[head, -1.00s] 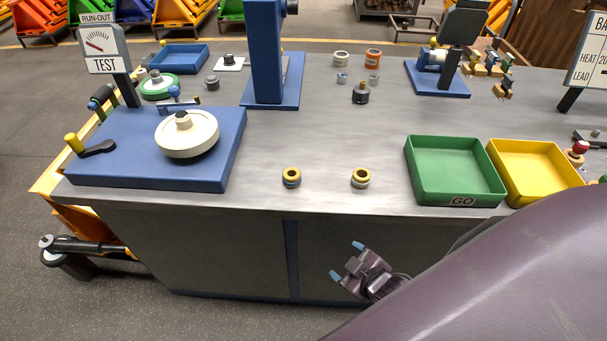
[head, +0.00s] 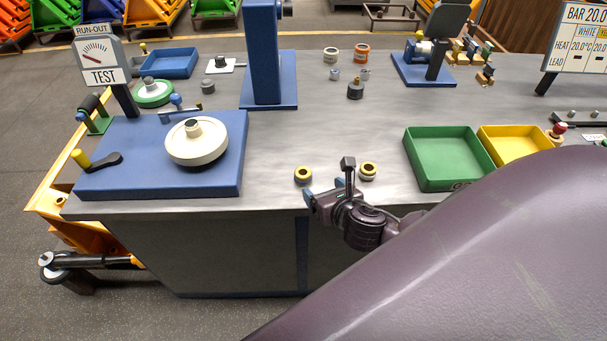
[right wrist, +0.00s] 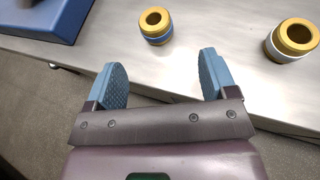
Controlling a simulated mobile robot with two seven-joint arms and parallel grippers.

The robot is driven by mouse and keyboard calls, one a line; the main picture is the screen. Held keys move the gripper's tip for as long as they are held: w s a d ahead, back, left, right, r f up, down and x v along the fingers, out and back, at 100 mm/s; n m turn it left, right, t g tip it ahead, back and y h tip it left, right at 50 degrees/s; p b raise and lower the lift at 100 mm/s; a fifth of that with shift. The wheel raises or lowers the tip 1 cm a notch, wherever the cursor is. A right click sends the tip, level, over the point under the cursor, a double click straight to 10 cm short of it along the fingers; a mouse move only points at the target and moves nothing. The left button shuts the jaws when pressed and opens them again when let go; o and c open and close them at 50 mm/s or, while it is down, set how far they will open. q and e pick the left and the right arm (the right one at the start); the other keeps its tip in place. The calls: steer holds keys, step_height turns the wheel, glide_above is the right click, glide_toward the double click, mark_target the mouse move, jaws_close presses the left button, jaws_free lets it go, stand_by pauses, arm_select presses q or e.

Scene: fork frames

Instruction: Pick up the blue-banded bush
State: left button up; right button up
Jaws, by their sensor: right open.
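The blue-banded bush (head: 303,174), a gold ring with a blue band, stands upright near the front edge of the bench. In the right wrist view the same bush (right wrist: 156,27) is beyond the fingertips, roughly midway between their lines. My right gripper (head: 325,191) is at the bench's front edge, in front of and slightly right of this bush. In the right wrist view the gripper (right wrist: 165,78) is open, with nothing between its blue pads. My left gripper is not in view.
A similar bush with a pale band (head: 368,173) stands to the right, close to my right gripper. A green tray (head: 487,157) and a yellow tray (head: 541,138) are farther right. A blue test base (head: 110,180) stands left. The bench middle (head: 320,130) is clear.

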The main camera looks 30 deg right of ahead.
mark_target(301, 170)
steer(key=shift+w, duration=0.25)
steer(key=shift+n, duration=0.3)
steer(key=x, duration=0.4)
steer(key=shift+w, duration=0.2)
steer(key=shift+a+b+x, duration=0.15)
steer(key=shift+b+x, duration=0.05)
steer(key=shift+x, duration=1.35)
steer(key=shift+a+b+x, duration=0.15)
steer(key=shift+x, duration=1.35)
steer(key=shift+w+r, duration=0.1)
steer(key=shift+r, duration=0.05)
steer(key=c, duration=1)
steer(key=shift+c, duration=0.8)
steer(key=shift+r, duration=0.15)
